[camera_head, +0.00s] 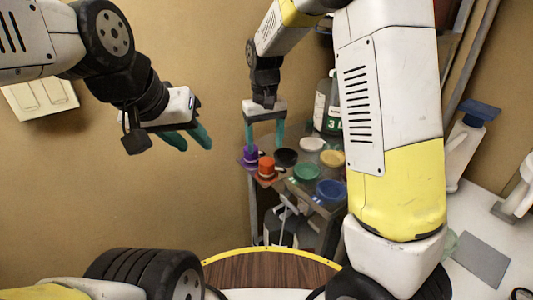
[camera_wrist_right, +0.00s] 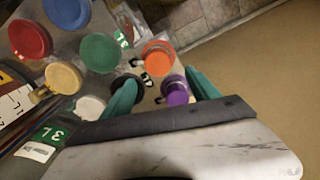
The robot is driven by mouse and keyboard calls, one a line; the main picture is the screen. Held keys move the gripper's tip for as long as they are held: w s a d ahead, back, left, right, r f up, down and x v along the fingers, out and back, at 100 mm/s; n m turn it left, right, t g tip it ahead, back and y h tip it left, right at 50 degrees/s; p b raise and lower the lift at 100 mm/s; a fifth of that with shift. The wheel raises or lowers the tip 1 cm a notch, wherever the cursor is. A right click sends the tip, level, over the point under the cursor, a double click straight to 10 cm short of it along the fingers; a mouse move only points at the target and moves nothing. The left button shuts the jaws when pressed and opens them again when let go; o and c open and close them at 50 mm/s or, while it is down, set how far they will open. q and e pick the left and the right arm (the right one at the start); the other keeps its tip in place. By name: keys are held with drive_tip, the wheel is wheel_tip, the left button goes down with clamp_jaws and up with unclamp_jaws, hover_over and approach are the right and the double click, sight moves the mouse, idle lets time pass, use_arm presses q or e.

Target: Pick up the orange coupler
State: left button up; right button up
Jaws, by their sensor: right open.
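The orange coupler (camera_head: 267,168) stands upright near the left edge of a small cart top. In the right wrist view the orange coupler (camera_wrist_right: 158,58) lies just beyond my fingertips, untouched. A purple coupler (camera_head: 250,156) stands next to it; in the wrist view this purple coupler (camera_wrist_right: 175,91) appears between my right fingers. My right gripper (camera_head: 264,146) is open and empty, pointing down over the couplers; both its fingers show in the wrist view (camera_wrist_right: 160,78). My left gripper (camera_head: 194,147) is open and empty, well to the left by the wall.
Black (camera_head: 286,157), white (camera_head: 312,144), yellow (camera_head: 332,158), green (camera_head: 307,173) and blue (camera_head: 331,190) round pieces crowd the cart, with a red one (camera_wrist_right: 30,39) in the wrist view. A jug labelled 3 L (camera_head: 328,112) stands behind. Bare wall lies left.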

sight(266, 160)
drive_tip(key=f, duration=0.7)
drive_tip(key=shift+s+d, duration=0.2)
drive_tip(key=shift+s, duration=0.2)
clamp_jaws()
